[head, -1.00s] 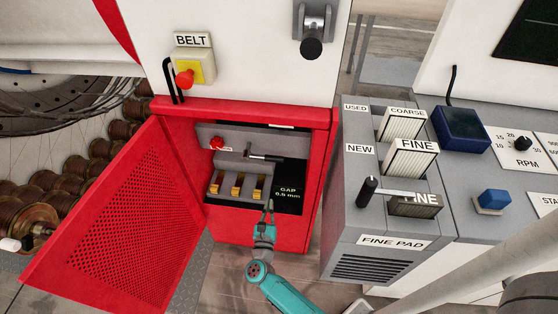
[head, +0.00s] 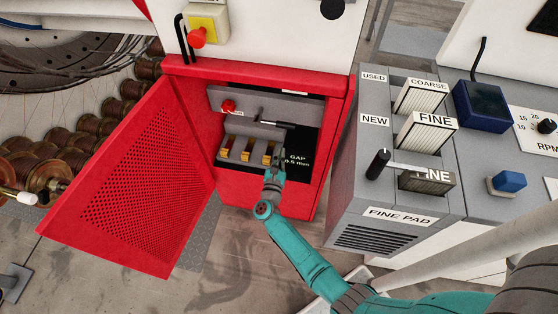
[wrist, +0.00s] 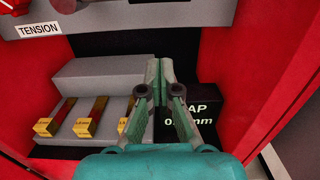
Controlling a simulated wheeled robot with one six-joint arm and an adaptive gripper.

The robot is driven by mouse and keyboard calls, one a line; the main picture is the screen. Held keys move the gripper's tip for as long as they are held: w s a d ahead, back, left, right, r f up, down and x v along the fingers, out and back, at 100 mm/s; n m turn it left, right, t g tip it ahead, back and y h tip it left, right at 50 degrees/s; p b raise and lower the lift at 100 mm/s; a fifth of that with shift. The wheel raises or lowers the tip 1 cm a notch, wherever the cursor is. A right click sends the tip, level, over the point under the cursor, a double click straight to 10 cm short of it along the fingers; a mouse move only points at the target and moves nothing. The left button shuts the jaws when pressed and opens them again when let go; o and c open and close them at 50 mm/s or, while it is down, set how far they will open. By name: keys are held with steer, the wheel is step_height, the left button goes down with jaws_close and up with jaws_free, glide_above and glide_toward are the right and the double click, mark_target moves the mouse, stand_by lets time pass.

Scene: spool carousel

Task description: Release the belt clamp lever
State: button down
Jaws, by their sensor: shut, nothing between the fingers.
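Inside the open red cabinet, a short metal lever with a black grip (head: 275,123) sticks out from the grey panel; I take it to be the belt clamp lever. It does not show clearly in the wrist view. My teal gripper (head: 277,160) is at the cabinet opening, below the lever and apart from it in the picture. Its fingers (wrist: 160,65) are together and empty, in front of a grey block. A red knob (head: 228,105) sits left of the lever, above a TENSION label (wrist: 40,29).
The perforated red door (head: 135,185) stands open at left. A grey filter console (head: 350,180) stands right of the cabinet.

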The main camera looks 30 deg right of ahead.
mark_target(277, 124)
steer(key=w+d+r, duration=0.3)
steer(key=d+r, duration=0.1)
steer(key=shift+w, duration=0.4)
steer(key=shift+r, duration=0.15)
stand_by(0.4)
